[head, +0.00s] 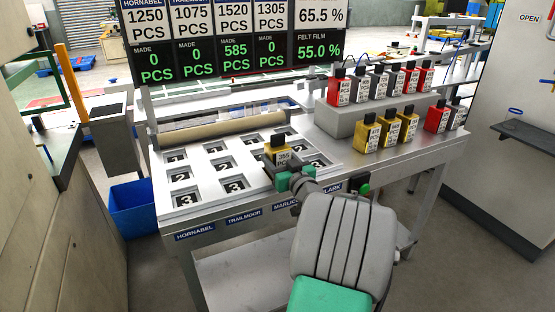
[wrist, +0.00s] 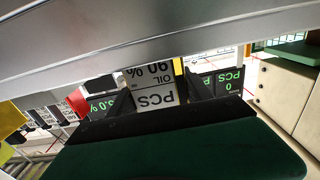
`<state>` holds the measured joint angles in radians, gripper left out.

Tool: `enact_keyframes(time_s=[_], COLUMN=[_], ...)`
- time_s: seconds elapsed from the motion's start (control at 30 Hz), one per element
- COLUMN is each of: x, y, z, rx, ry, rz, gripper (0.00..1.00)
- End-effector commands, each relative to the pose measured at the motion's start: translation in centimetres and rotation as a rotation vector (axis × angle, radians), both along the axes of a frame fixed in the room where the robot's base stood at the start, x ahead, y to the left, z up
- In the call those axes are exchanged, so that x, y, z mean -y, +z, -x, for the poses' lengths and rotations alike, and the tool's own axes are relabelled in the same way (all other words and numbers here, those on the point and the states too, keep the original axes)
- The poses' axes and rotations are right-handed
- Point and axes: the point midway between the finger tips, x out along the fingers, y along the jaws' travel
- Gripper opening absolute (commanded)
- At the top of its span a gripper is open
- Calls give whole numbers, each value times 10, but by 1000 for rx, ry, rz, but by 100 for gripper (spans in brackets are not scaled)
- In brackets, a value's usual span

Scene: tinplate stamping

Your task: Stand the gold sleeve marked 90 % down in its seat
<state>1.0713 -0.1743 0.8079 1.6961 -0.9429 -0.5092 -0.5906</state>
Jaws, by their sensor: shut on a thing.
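My gripper (head: 284,172) is shut on a gold sleeve (head: 277,151) with a white label reading 355 PCS. In the wrist view the sleeve's label (wrist: 155,90) appears upside down and reads PCS, OIL and 90 %. The sleeve looks upright, over the right part of a white seat board (head: 205,202). I cannot tell its exact height above the board. The board has rows of square seats with numbers in them, such as a seat marked 3 (head: 235,186) and one marked 2 (head: 226,164). The sleeve and my gripper hide some right-hand seats.
Three gold sleeves (head: 388,131) stand on the bench at right, beside a grey step (head: 345,122) carrying red and dark sleeves (head: 338,88). More sleeves (head: 437,117) stand farther right. A roller (head: 208,130) lies behind the board. Name plates (head: 244,215) line the front edge. A display (head: 230,40) stands behind.

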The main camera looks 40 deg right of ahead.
Motion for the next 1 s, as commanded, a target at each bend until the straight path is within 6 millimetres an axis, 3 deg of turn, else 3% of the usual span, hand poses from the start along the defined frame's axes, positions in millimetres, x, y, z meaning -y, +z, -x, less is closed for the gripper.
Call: enact_keyframes(time_s=[0.27, 0.3, 0.5, 0.57, 0.87, 1.0], x=[0, 0, 0, 0, 0, -5], y=[0, -3, -2, -2, 3, 0], z=[0, 0, 0, 0, 0, 24], rx=[5, 0, -1, -1, -1, -2], ry=[1, 1, 1, 1, 1, -5], rz=[5, 1, 0, 0, 0, -1], gripper=[0, 60, 76, 80, 80, 80])
